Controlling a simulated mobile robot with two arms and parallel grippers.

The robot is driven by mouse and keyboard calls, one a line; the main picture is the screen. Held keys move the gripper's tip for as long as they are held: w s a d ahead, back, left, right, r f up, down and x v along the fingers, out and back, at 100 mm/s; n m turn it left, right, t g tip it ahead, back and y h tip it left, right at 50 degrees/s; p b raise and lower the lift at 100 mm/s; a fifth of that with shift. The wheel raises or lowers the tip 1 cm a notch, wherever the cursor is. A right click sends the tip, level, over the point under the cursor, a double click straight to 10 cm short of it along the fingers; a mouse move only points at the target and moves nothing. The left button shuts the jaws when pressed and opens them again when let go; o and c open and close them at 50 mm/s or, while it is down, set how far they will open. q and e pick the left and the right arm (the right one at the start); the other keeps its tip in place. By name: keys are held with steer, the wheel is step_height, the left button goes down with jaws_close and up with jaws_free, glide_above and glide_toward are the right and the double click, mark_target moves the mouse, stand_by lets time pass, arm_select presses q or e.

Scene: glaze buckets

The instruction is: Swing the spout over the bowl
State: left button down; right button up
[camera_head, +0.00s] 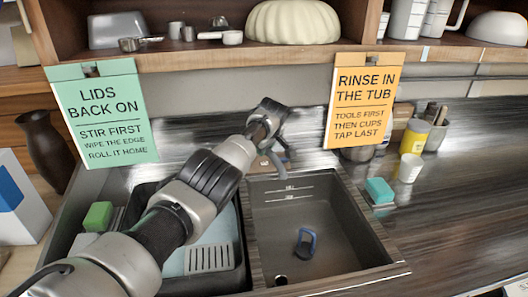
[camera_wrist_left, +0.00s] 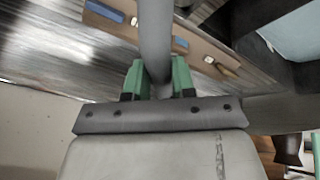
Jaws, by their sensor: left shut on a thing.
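The grey spout (camera_wrist_left: 156,35) runs between the green finger pads of my left gripper (camera_wrist_left: 158,82) in the left wrist view, and the gripper is shut on it. In the head view my left arm reaches across the sink to the tap, and the fingers are too small to make out. The curved spout (camera_head: 279,168) shows there just beyond the wrist, at the back left corner of the right bowl (camera_head: 340,215). My arm hides part of the tap and the left bowl. My right gripper is out of view.
A blue ring-like item (camera_head: 306,243) lies in the right bowl. A grey rack (camera_head: 208,258) sits in the left bowl. An orange sign (camera_head: 362,100) and a green sign (camera_head: 104,110) hang from the shelf. A teal sponge (camera_head: 379,190) and a white cup (camera_head: 411,167) stand at right.

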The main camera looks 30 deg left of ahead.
arm_select(q)
steer(key=shift+w, duration=0.2)
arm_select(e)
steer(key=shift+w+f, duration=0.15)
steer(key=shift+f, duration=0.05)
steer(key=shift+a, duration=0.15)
arm_select(q)
steer(key=c, duration=0.9)
jaws_free()
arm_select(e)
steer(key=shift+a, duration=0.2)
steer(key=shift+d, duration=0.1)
arm_select(q)
steer(key=shift+r, duration=0.15)
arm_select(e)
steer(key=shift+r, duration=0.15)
